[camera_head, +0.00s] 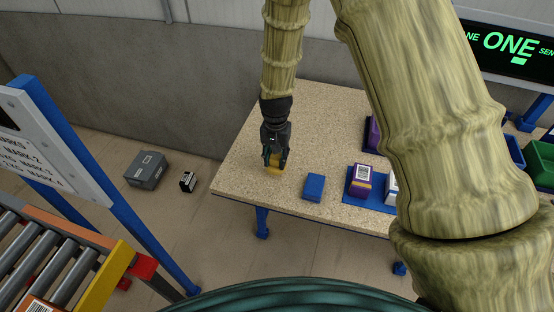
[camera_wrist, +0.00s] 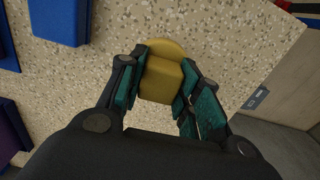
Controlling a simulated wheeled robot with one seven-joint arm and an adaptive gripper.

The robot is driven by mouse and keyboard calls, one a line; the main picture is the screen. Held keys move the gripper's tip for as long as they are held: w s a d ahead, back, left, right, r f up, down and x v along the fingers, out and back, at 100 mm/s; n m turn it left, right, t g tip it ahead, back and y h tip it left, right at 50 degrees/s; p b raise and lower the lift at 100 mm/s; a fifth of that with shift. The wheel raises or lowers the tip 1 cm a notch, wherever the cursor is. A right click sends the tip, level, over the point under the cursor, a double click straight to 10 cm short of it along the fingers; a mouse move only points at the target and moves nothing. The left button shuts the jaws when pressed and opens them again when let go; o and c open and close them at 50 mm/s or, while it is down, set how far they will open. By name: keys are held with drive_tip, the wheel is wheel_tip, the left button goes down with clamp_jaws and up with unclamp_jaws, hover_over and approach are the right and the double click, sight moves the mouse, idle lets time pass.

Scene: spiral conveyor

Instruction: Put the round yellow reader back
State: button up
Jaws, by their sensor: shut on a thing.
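The yellow reader (camera_wrist: 162,80) is between the fingers of my gripper (camera_wrist: 160,88) in the wrist view. Its far end is rounded and its near part is blocky. In the head view my gripper (camera_head: 274,158) points down over the left part of the speckled table (camera_head: 240,150), shut on the yellow reader (camera_head: 273,168). The reader is at or just above the tabletop; I cannot tell whether it touches. My fingers hide part of its sides.
To the right on the table are a blue block (camera_head: 314,187) and a purple and yellow labelled box (camera_head: 360,180) on a blue mat (camera_head: 378,203). A grey box (camera_head: 147,169) and a small black box (camera_head: 188,181) lie on the floor. A roller conveyor (camera_head: 50,265) stands at lower left.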

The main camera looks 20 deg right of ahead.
sight(277, 162)
drive_tip(key=shift+w+d+p, duration=0.3)
drive_tip(key=shift+w+d, duration=0.05)
drive_tip(key=shift+w, duration=0.05)
drive_tip(key=shift+f+p, duration=1)
drive_tip(key=shift+f, duration=0.55)
drive_tip(key=shift+f, duration=0.2)
drive_tip(key=o, duration=0.9)
drive_tip(key=shift+f+b, duration=0.1)
drive_tip(key=shift+b, duration=0.2)
